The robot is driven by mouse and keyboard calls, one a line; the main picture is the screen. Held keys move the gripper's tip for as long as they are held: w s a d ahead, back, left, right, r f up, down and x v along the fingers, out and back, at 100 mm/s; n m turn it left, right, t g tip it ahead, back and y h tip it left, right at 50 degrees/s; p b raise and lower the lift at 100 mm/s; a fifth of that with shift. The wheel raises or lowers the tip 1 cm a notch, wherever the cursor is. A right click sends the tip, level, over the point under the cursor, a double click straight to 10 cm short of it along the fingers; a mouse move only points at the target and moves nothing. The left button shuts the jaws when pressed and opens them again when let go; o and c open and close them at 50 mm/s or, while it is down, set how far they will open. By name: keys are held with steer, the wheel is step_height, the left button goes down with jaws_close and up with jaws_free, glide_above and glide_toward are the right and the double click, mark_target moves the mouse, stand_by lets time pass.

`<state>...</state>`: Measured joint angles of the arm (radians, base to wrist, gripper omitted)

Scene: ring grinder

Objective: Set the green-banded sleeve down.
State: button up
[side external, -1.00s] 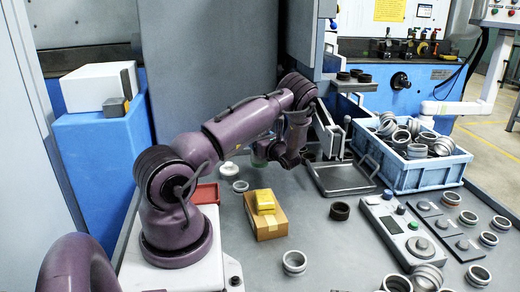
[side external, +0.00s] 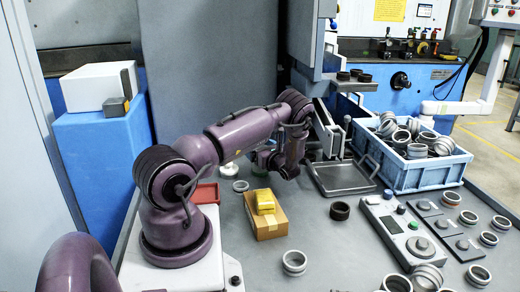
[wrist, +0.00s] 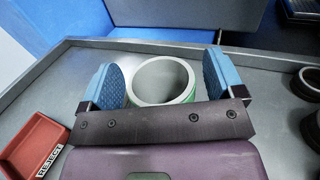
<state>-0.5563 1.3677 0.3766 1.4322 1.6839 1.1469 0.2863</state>
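The green-banded sleeve (wrist: 186,97) is a pale grey ring between the two blue ridged pads of my gripper (wrist: 162,82) in the wrist view. In the side external view my gripper (side external: 263,162) is low over the back of the table, right of the red tray. The sleeve is small and mostly hidden there; whether it touches the table cannot be told.
The red REJECT tray (wrist: 33,146) lies at left. A metal tray (side external: 343,190) and a blue crate (side external: 430,178) are to the right.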

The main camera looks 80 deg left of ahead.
steer(key=shift+r, duration=0.25)
steer(key=v, duration=1.1)
steer(key=d+r+n+t+h, duration=0.3)
steer(key=d+r+n+h, duration=0.65)
steer(key=d+r, duration=0.85)
steer(key=s+d+r+n+t+h, duration=0.1)
steer(key=s+d+r+t+h, duration=0.1)
steer(key=d, duration=0.4)
steer(key=s+d+r+n+t+h, duration=0.1)
steer(key=s+d+r+t+h, duration=0.1)
steer(key=d, duration=0.5)
steer(key=s+d+r+n+t+h, duration=0.2)
steer(key=s+d+r+t+h, duration=0.1)
steer(key=d+r+t, duration=0.2)
steer(key=shift+s+d+r+t, duration=0.2)
steer(key=shift+s+d+t, duration=0.15)
steer(key=shift+d, duration=0.65)
